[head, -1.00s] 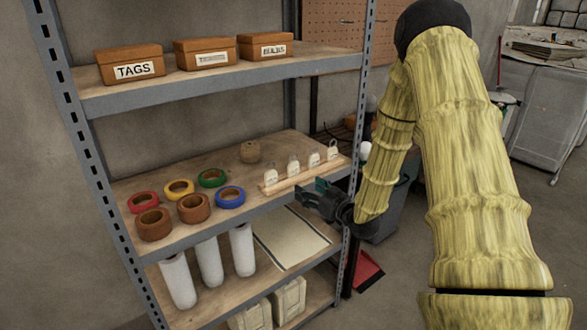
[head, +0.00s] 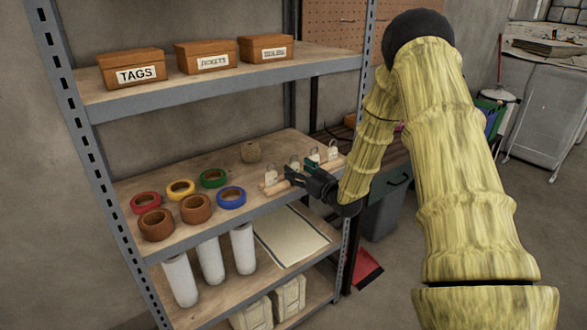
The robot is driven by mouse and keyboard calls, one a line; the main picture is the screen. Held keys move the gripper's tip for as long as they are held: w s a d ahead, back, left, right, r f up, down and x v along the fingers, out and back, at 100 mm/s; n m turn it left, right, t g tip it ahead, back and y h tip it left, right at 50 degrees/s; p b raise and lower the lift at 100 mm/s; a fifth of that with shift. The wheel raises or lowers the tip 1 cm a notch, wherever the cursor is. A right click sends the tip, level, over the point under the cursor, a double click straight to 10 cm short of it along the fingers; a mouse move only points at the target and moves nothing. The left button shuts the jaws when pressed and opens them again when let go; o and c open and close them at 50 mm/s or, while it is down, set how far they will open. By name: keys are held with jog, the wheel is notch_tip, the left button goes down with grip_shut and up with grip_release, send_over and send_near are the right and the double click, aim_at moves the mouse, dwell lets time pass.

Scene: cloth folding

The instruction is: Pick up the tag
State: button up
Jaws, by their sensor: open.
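Several small whitish tags stand in a row on a wooden strip (head: 268,188) at the right end of the middle shelf. The leftmost tag (head: 271,174) stands clear of my gripper. A second tag (head: 295,161) stands right behind my gripper's fingers. Two more tags, one in the middle right (head: 314,154) and one at the right end (head: 333,153), show above the gripper. My gripper (head: 297,173) is open at the front of the strip and hides part of it. I cannot tell whether a finger touches a tag.
Tape rolls, such as a blue one (head: 231,197), lie left on the middle shelf (head: 225,220), with a twine ball (head: 251,152) behind. A box labelled TAGS (head: 133,69) stands on the upper shelf (head: 200,87). The shelf's right front post (head: 360,100) is close to my arm.

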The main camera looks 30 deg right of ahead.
jog(key=shift+w+a+p, duration=0.1)
jog(key=shift+w+p, duration=0.2)
jog(key=shift+w, duration=1.15)
jog(key=c, duration=1)
jog(key=shift+o, duration=0.2)
